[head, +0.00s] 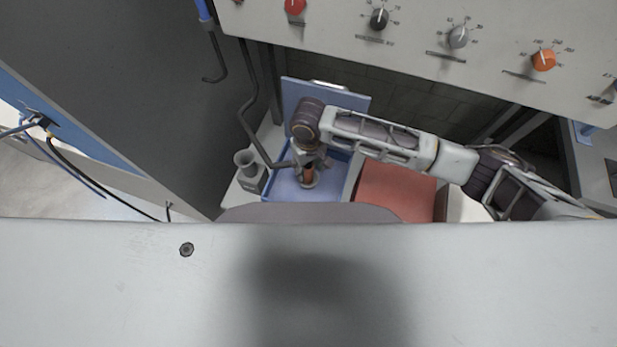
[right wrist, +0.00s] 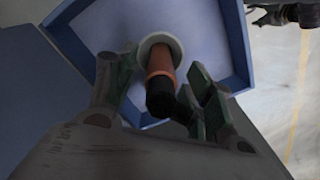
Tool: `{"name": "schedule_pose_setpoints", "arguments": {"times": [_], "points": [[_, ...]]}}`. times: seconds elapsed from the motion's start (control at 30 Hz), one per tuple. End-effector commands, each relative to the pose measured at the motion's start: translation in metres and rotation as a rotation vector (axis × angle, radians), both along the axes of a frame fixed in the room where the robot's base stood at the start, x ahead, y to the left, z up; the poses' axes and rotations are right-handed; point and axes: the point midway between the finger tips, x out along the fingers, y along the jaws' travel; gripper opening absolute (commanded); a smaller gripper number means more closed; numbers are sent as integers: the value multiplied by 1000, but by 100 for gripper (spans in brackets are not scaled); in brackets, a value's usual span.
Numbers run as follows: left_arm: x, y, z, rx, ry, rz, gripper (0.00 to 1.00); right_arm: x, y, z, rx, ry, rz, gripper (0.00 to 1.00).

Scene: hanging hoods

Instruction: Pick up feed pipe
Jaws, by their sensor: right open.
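The feed pipe (right wrist: 160,65) is an orange-brown cylinder with a black end and a pale round flange at its far end. It stands in a blue tray (right wrist: 85,22). In the head view the pipe (head: 308,174) shows small below my right gripper (head: 309,166). In the right wrist view my right gripper (right wrist: 160,88) is open, with a finger on each side of the pipe. The black end lies close to the right finger; I cannot tell whether they touch. My left gripper is not in view.
A grey holder with a cup-like top (head: 246,163) stands left of the blue tray (head: 283,188). A red surface (head: 395,192) lies to its right. A control panel with several knobs (head: 420,30) hangs above. A dark pipe (head: 250,110) runs down the left side.

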Motion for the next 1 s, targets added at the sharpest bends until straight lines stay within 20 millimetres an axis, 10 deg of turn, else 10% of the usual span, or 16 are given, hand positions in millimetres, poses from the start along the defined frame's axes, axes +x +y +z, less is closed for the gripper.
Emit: {"name": "schedule_pose_setpoints", "arguments": {"times": [0.8, 1.0], "points": [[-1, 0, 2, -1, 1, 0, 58, -1, 0, -33, 0, -1, 0, 52], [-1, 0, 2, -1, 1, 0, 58, -1, 0, -33, -1, 0, 0, 29]]}}
